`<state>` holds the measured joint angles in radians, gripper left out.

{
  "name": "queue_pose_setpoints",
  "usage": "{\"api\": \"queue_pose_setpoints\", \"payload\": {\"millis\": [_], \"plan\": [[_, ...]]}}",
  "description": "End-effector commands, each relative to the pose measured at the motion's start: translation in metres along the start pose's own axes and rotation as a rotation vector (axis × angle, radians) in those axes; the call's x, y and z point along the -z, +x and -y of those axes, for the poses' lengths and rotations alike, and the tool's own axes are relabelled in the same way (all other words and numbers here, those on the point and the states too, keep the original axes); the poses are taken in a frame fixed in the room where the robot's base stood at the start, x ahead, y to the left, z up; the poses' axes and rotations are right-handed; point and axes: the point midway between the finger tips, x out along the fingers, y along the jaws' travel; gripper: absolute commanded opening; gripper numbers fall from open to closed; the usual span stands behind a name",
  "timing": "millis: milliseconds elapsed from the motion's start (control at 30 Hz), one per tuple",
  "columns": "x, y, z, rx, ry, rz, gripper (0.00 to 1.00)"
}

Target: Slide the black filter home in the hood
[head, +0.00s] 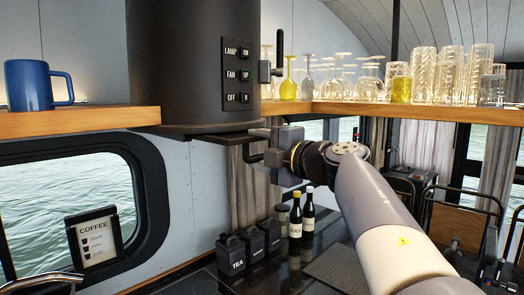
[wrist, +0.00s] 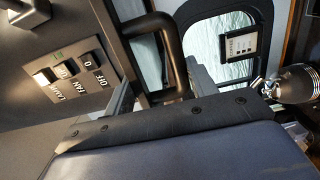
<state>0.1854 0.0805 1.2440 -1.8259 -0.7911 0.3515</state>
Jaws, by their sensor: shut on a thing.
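The hood (head: 190,60) is a dark cylinder hanging at the top centre of the head view. The black filter (head: 238,139) is a thin plate at the hood's underside, with its right part showing outside the hood's lower edge. Its handle (head: 254,158) is a dark bar, and the handle shows large in the wrist view (wrist: 160,38). My gripper (head: 272,152) is shut on the handle, just right of and below the hood. In the wrist view, my gripper's fingers (wrist: 160,88) lie on either side of the handle. The filter's far part is hidden under the hood.
A wooden shelf (head: 420,113) with several glasses stands close above and right of my gripper. A blue mug (head: 30,86) is on the left shelf. Bottles (head: 307,212) and black canisters (head: 231,252) stand on the counter below. The hood's switches (head: 238,75) face right.

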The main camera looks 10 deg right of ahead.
Motion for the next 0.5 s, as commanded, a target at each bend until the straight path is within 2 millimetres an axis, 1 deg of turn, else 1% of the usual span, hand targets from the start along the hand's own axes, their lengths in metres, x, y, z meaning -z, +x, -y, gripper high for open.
{"api": "queue_pose_setpoints", "payload": {"millis": [500], "plan": [[0.001, 0.013, -0.001, -0.001, -0.001, 0.0, 0.26]]}}
